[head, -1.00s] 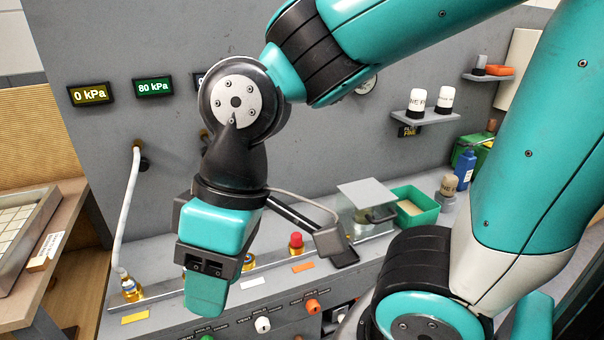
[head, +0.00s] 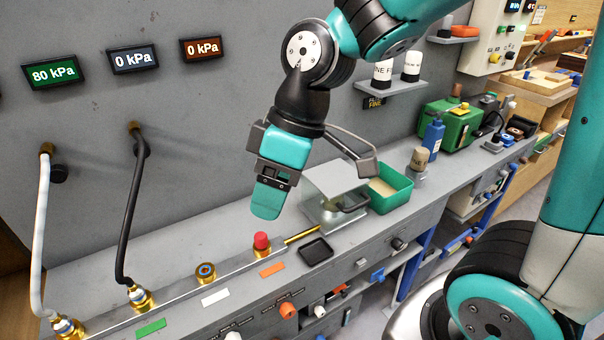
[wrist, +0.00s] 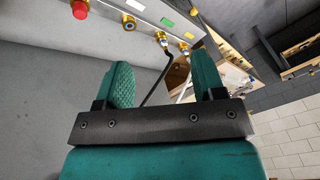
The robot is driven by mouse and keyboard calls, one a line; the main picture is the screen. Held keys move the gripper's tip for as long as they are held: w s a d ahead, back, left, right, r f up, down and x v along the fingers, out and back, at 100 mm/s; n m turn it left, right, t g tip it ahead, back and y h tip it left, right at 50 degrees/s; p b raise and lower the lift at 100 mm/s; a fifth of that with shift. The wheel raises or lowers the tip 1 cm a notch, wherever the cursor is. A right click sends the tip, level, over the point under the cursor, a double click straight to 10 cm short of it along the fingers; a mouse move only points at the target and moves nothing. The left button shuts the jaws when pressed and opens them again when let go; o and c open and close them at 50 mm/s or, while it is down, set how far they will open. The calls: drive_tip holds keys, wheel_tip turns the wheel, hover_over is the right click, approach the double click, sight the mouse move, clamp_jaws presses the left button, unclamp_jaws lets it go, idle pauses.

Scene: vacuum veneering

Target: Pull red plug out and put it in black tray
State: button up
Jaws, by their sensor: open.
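The red plug (head: 261,240) sits upright in a brass fitting on the grey bench ledge, beside an orange label. It also shows at the top left of the wrist view (wrist: 80,9). The small black tray (head: 316,251) lies on the bench just right of the plug and looks empty. My gripper (head: 267,200) hangs above and slightly behind the plug in the head view, apart from it. In the wrist view my gripper (wrist: 160,85) shows two teal fingers spread apart with nothing between them.
An open brass port (head: 205,272) is left of the plug. A black hose (head: 128,210) and a white hose (head: 42,235) run up the wall further left. A clear-sided box (head: 335,190) and a green bin (head: 392,190) stand behind the tray.

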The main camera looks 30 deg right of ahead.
sight(260, 235)
drive_tip(key=w+d+f+n+b, duration=0.1)
drive_tip(key=w+d+f+n, duration=0.1)
drive_tip(key=w+d+f, duration=0.4)
drive_tip(key=w+d+f+n, duration=0.3)
drive_tip(key=w+f, duration=0.1)
drive_tip(key=w, duration=0.4)
drive_tip(key=shift+t, duration=0.4)
drive_tip(key=x, duration=1.7)
drive_tip(key=shift+a+f, duration=0.1)
drive_tip(key=shift+f, duration=0.05)
drive_tip(key=shift+c, duration=0.3)
drive_tip(key=c, duration=1)
drive_tip(key=shift+r+p, duration=1.35)
drive_tip(key=shift+r, duration=0.6)
drive_tip(key=shift+c, duration=0.3)
